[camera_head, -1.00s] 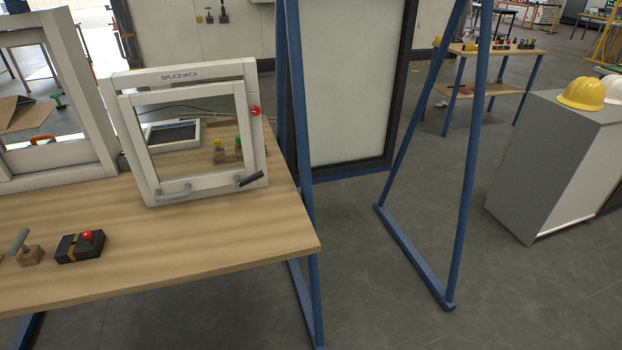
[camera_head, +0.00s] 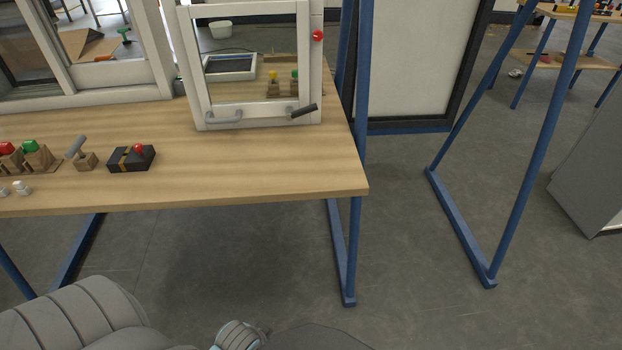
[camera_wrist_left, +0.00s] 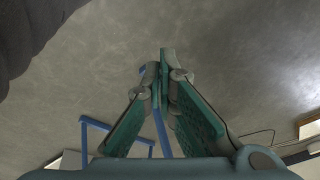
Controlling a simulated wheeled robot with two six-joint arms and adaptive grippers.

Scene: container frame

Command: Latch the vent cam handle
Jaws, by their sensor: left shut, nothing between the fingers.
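The white vent frame (camera_head: 200,75) stands upright on the wooden table near its right end. Its dark cam handle (camera_head: 303,111) sits at the lower right of the sash and slants up to the right. A grey pull handle (camera_head: 224,117) is at the lower left of the sash. A red knob (camera_head: 318,36) is on the frame's right side. My left gripper (camera_wrist_left: 164,58) shows in the left wrist view, shut and empty, with the grey floor beyond it. Neither gripper's fingers show in the head view; parts of my arms are at its bottom edge.
The wooden table (camera_head: 270,175) also holds a black box with a red button (camera_head: 131,158), a small lever block (camera_head: 83,158) and red and green button blocks at left. Blue stand legs (camera_head: 455,215) rise to the right. Floor in front is clear.

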